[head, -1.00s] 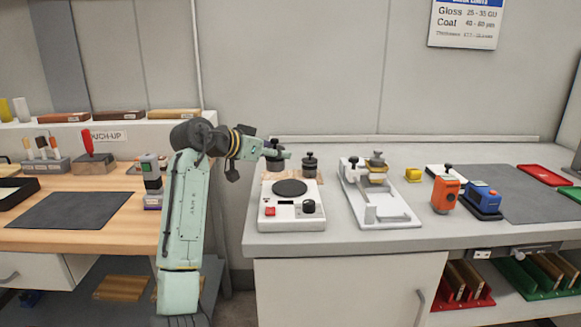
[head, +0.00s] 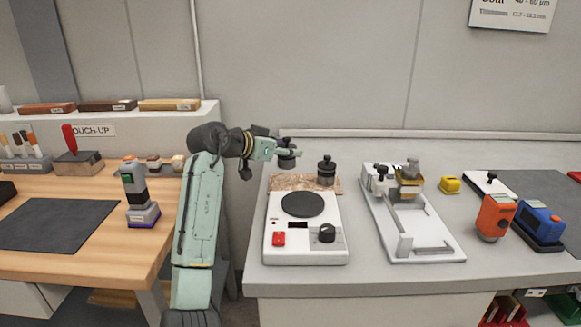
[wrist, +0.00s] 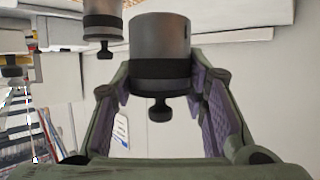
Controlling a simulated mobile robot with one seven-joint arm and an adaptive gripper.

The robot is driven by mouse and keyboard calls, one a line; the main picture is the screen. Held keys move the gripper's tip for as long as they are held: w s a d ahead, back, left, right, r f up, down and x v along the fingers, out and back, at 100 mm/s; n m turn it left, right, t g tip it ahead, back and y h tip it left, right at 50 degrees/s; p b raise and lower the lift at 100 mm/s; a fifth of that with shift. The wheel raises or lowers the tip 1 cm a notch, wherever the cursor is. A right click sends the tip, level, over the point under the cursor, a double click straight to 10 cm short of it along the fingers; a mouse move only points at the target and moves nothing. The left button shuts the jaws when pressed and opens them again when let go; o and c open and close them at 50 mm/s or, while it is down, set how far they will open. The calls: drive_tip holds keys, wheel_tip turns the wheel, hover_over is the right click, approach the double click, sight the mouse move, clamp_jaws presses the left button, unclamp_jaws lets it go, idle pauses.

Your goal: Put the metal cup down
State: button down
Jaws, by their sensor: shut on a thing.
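My gripper (head: 284,152) is shut on a metal cup (head: 287,162), a dark grey cylinder with a black band and black knob. The cup is at the back left of the right bench, by a brown speckled board (head: 283,182); whether it touches the board I cannot tell. In the wrist view the cup (wrist: 160,40) sits between the purple-padded fingers (wrist: 160,105), knob downward in that picture. A second, similar cup (head: 326,172) stands on the board's right end, apart from the held one; it also shows in the wrist view (wrist: 103,20).
A white device with a round black plate (head: 302,204) stands in front of the board. To its right are a white stand (head: 415,225), a yellow block (head: 449,184) and an orange gauge (head: 495,216). A wooden bench (head: 160,240) is at the left.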

sight(280, 166)
drive_tip(key=shift+f+p, duration=0.5)
drive_tip(key=shift+f, duration=1.95)
drive_tip(key=shift+f, duration=0.15)
drive_tip(key=c, duration=1)
unclamp_jaws()
drive_tip(key=shift+o, duration=0.2)
drive_tip(key=shift+a+r, duration=0.1)
drive_tip(key=shift+r, duration=0.1)
drive_tip(key=p+v, duration=0.1)
drive_tip(key=v, duration=1)
drive_tip(key=shift+s+a+p, duration=0.25)
drive_tip(key=shift+s+p, duration=0.05)
drive_tip(key=shift+s, duration=0.05)
drive_tip(key=shift+a, duration=0.1)
